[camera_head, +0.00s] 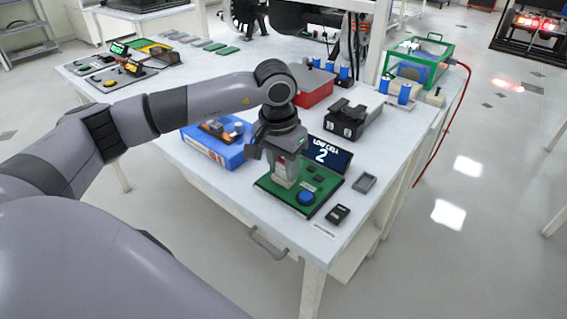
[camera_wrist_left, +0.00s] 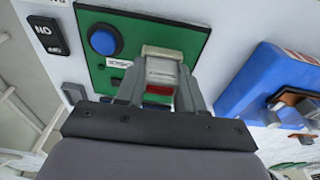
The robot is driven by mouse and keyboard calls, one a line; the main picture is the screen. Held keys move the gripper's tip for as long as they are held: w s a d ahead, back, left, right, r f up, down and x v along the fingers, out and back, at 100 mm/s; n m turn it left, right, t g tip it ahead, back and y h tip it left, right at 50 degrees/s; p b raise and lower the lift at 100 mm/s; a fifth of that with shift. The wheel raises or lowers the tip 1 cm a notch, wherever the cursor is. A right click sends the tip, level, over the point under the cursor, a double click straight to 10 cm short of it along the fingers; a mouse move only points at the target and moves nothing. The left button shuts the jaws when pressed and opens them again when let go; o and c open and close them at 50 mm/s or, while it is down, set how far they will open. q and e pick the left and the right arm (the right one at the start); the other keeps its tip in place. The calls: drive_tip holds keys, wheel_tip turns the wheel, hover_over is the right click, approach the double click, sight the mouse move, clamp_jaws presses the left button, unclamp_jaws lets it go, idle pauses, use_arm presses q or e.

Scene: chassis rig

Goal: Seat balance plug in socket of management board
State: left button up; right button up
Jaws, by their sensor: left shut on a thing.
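The green management board (camera_head: 329,190) lies flat near the table's front corner, with a blue round button (camera_head: 306,198) and a dark display reading LOW CELL 2 (camera_head: 329,154). My left gripper (camera_head: 286,168) points down over the board's left part. It is shut on the balance plug (camera_wrist_left: 165,68), a pale grey block with a red patch, which is between the fingers in the left wrist view. The board (camera_wrist_left: 190,38) shows behind it there. The socket is hidden by the plug and fingers, so I cannot tell whether the plug is in it. My right gripper is not in view.
A blue box (camera_head: 212,150) with parts on it stands left of the board. A small grey tray (camera_head: 364,183) and a black block (camera_head: 338,215) lie to its right. A black device (camera_head: 352,118) and a red box (camera_head: 314,88) stand behind.

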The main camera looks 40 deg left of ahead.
sight(283, 160)
use_arm(q)
drive_tip(key=shift+r+p, duration=0.3)
drive_tip(key=shift+r, duration=0.2)
drive_tip(key=shift+b, duration=0.4)
idle(1.8)
drive_tip(key=shift+f+b, duration=0.5)
drive_tip(key=shift+f, duration=0.05)
drive_tip(key=o, duration=1.2)
drive_tip(key=r, duration=0.7)
drive_tip(key=shift+s+r, duration=0.1)
drive_tip(key=shift+s, duration=0.3)
